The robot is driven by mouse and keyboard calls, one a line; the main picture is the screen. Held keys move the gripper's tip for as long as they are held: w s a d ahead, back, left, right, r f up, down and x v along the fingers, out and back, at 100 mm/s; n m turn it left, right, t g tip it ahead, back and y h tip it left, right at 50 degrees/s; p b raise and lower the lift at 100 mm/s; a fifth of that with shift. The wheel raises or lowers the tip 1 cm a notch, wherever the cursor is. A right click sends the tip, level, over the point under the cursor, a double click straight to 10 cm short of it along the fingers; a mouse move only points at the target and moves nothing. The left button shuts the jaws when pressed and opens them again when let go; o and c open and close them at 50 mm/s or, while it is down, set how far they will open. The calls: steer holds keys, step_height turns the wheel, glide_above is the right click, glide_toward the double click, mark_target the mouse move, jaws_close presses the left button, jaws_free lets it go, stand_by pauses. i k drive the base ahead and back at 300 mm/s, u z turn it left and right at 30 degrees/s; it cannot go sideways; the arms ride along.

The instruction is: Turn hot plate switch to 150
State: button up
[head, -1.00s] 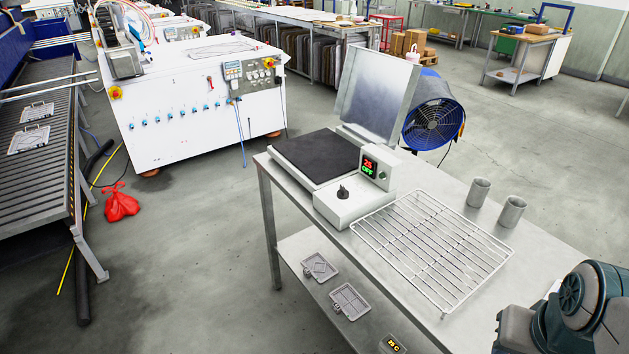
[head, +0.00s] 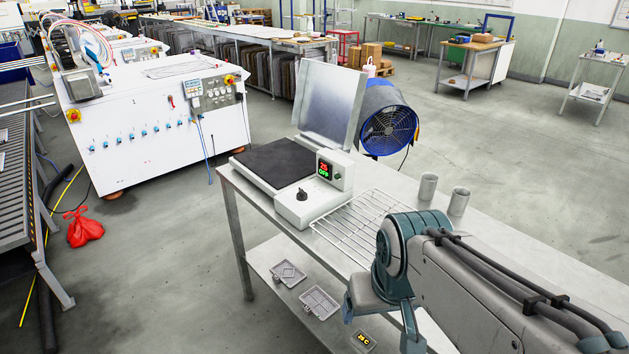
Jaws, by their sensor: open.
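The hot plate (head: 275,163) with its black top stands on the metal table, towards its far left end. Its black switch knob (head: 302,194) sits on the white front housing. The display (head: 324,169) beside it reads 25 in red and OFF in green. A small round knob shows right of the display. My gripper (head: 381,322) is at the lower middle right, in front of the table and apart from the switch. Its two teal fingers point down and are spread, with nothing seen between them. The fingertips are partly hard to make out.
A wire rack (head: 345,228) lies right of the hot plate, partly hidden by my arm. Two metal cups (head: 428,187) stand behind it. An upright metal sheet (head: 328,103) and a blue fan (head: 388,122) are behind.

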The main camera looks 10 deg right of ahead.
mark_target(301, 195)
steer(key=u, duration=0.55)
steer(key=i, duration=0.95)
steer(key=z, duration=0.55)
